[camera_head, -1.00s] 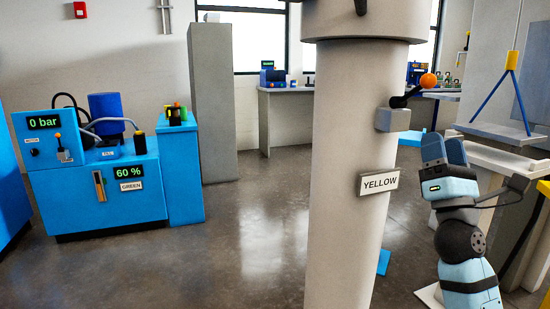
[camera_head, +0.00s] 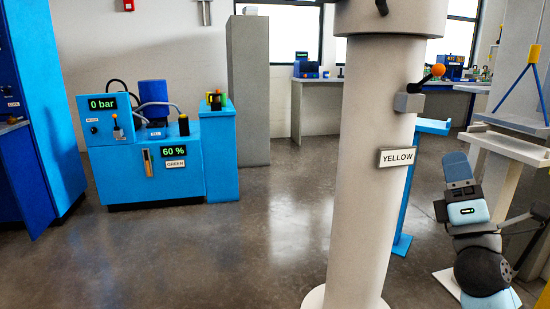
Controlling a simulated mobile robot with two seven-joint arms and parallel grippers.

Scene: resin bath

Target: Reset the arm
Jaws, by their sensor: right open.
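My right arm comes in at the lower right of the head view, light blue and black. Its right gripper (camera_head: 457,170) points up, to the right of the white column (camera_head: 355,220), and holds nothing that I can see. Its fingers overlap from this angle, but it is open. The column carries a YELLOW sign (camera_head: 396,157) and a grey box with an orange-knobbed lever (camera_head: 410,102). The gripper is below and right of that lever, apart from it in the picture. My left gripper is not in view.
A blue machine (camera_head: 185,180) reading 0 bar and 60 % stands at the left. A tall blue cabinet (camera_head: 45,95) stands at the far left. A pale stand (camera_head: 510,148) is close behind my right arm. The grey floor (camera_head: 245,255) between machine and column is clear.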

